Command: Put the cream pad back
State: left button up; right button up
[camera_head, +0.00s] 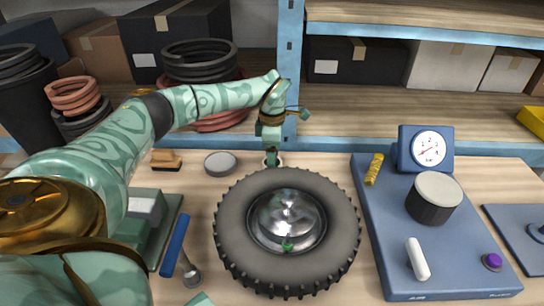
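No plainly cream pad stands out. The closest matches are a flat grey-white round disc (220,164) on the bench behind the tyre, and the pale round top of a dark cylinder (434,199) on the blue board. I cannot tell which, if either, is the pad. My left arm reaches over from the left. Its gripper (272,160) points down at the far edge of the tyre, right of the disc and apart from it. The fingers are small and partly obscured, so I cannot tell if they are open or hold anything. My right gripper is not in view.
A tyre with a shiny hub (240,220) lies mid-bench. The blue board (390,275) holds a gauge (427,147), a yellow piece (374,168), a white rod (417,259) and a purple button (492,261). A brush (166,160) and blue-handled tool (175,245) lie left. A blue shelf post (289,70) rises behind.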

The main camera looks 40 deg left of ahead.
pick_arm(q)
notch_tip(320, 180, up, 10)
jog(key=shift+r+p, duration=0.1)
jog(key=shift+p, duration=0.95)
